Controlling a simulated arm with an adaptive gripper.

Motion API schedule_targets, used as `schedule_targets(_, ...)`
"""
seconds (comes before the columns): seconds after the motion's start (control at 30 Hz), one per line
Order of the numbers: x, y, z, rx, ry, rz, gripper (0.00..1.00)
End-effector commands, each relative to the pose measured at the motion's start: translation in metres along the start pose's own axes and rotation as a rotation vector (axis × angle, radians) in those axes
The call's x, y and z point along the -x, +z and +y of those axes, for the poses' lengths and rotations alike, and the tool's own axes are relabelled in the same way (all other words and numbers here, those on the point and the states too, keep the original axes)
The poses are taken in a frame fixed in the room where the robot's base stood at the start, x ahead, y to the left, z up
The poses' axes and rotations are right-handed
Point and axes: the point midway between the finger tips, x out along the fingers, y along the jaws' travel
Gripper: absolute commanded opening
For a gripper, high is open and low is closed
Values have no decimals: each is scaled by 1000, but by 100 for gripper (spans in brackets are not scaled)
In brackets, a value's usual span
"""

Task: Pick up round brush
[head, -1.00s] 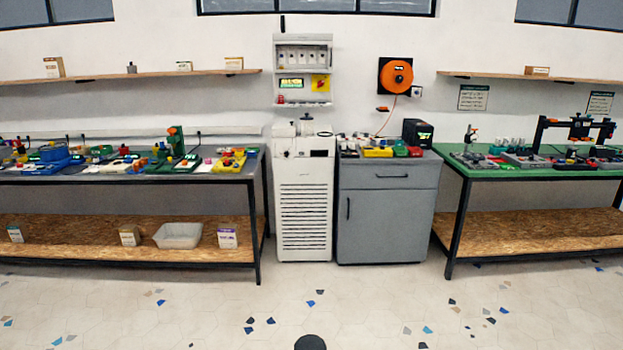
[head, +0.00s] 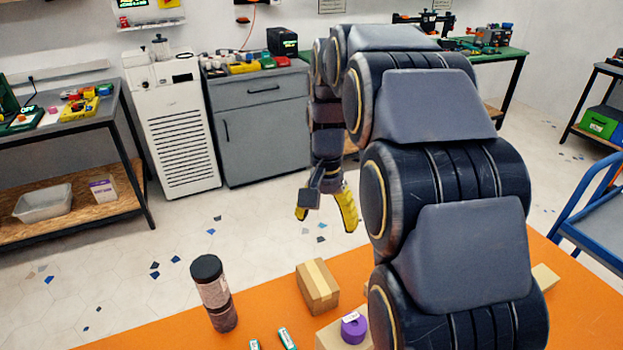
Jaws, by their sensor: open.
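I cannot pick out a round brush with certainty in the head view. My gripper (head: 325,211) hangs pointing down, with its yellow fingers spread apart and nothing between them. In the picture it shows just above the far edge of the orange table (head: 180,335). My arm covers the table's middle and right part, so things there are hidden.
On the orange table are a dark lidded cylinder (head: 214,292), a cardboard box (head: 317,286), a purple ring (head: 354,327) on another box, and small green-and-white items (head: 287,338). Behind stand a grey cabinet (head: 262,135) and a white unit (head: 172,128). A blue cart (head: 590,225) is at right.

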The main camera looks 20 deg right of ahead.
Motion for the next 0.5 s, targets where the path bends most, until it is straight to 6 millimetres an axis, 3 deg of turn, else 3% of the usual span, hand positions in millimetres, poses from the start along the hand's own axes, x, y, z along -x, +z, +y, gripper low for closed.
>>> schedule_targets(0.03, -9, -26, -1, -71, -3, 0, 65)
schedule_targets(0.2, -37, -100, 4, -299, -19, 13, 65)
schedule_targets(0.5, -110, -210, 44, -691, -50, 34, 65)
